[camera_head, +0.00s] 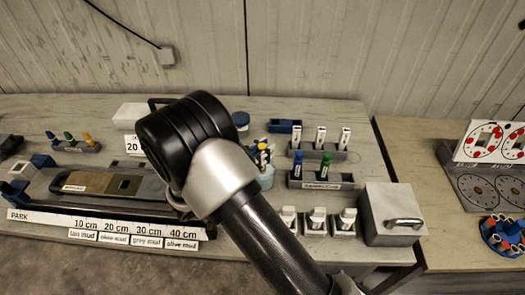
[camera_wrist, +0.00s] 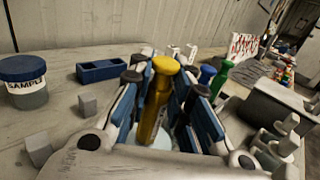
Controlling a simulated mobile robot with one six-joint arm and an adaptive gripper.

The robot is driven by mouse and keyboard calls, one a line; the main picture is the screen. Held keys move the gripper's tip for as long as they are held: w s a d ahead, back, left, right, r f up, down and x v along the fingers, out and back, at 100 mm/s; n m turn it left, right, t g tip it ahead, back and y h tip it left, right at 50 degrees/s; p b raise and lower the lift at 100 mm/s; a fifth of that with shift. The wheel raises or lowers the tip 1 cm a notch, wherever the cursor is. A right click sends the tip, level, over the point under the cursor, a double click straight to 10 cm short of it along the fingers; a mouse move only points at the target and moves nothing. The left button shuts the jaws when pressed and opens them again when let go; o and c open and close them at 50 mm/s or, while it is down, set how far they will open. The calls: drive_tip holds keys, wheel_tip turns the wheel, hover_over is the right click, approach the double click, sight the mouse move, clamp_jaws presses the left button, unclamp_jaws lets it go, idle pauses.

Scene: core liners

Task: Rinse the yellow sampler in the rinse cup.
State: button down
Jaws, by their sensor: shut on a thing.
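The yellow sampler (camera_wrist: 153,105) stands roughly upright between the fingers of my gripper (camera_wrist: 163,110) in the wrist view, its round yellow head on top. My gripper is shut on it. In the head view my gripper (camera_head: 262,154) is partly hidden behind my arm, over the pale blue rinse cup (camera_head: 266,181). A pale round surface, seemingly the rinse cup (camera_wrist: 163,143), shows below the sampler in the wrist view. The sampler's lower end points down at it; I cannot tell how deep it reaches.
A grey rack (camera_head: 321,184) with blue- and green-capped tubes stands just right of the cup. White-capped vials (camera_head: 320,136) stand behind it. A blue-lidded jar (camera_wrist: 25,80) and a blue two-pocket block (camera_wrist: 102,71) are nearby. A lidded grey box (camera_head: 392,214) stands at the right.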

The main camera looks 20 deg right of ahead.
idle(0.3)
drive_tip(key=shift+f+b, duration=0.45)
drive_tip(key=shift+f, duration=0.3)
drive_tip(key=shift+r, duration=0.2)
drive_tip(key=shift+r+p, duration=0.6)
drive_tip(key=shift+p, duration=0.1)
drive_tip(key=shift+f, duration=0.15)
drive_tip(key=shift+f+b, duration=0.5)
drive_tip(key=shift+f, duration=0.15)
drive_tip(key=shift+r, duration=0.1)
